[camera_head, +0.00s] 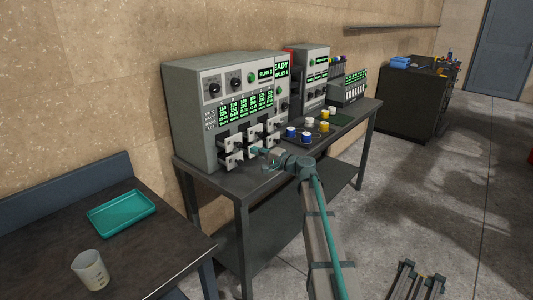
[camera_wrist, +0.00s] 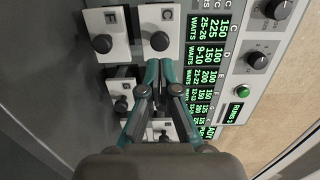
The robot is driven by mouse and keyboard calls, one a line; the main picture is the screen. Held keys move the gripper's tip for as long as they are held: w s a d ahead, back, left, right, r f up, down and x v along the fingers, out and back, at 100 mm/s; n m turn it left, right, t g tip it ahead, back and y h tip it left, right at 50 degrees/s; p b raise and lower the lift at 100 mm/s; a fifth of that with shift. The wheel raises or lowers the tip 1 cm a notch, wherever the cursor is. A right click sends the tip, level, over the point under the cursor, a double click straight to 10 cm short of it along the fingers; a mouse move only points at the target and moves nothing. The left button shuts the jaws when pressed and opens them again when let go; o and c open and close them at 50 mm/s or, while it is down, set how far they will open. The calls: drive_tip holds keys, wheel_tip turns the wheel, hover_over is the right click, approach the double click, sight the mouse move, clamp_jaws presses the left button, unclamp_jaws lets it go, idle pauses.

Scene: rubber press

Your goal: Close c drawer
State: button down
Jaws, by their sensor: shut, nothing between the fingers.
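The c drawer (camera_wrist: 147,18) has a white front marked C and a round black knob. It is at the top middle of the wrist view and appears to stand out from the machine's face. In the head view, the c drawer (camera_head: 229,142) seems to be the upper left one of the small drawers. My gripper (camera_wrist: 160,63) is shut and empty, its fingertips close to the c drawer's knob in the picture. Whether they touch it cannot be told. In the head view my gripper (camera_head: 262,153) is in front of the drawer bank.
An F drawer (camera_wrist: 100,22) sits beside the c drawer. Other drawers are partly hidden behind my fingers. The grey press (camera_head: 191,100) stands on a dark bench (camera_head: 240,188). Blue, white and yellow pots (camera_head: 291,132) stand to its right. A teal tray (camera_head: 121,212) and beaker (camera_head: 90,270) are on the left table.

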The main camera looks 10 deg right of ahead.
sight(235, 141)
drive_tip(key=shift+p+x, duration=0.65)
drive_tip(key=shift+x, duration=2.1)
drive_tip(key=b+x, duration=0.2)
drive_tip(key=x, duration=0.1)
drive_tip(key=b+x, duration=0.1)
drive_tip(key=x, duration=0.2)
drive_tip(key=shift+w+d+f+b, duration=0.15)
drive_tip(key=shift+w+d+b, duration=0.1)
drive_tip(key=shift+b, duration=0.1)
drive_tip(key=shift+w+a, duration=0.25)
drive_tip(key=shift+r, duration=0.35)
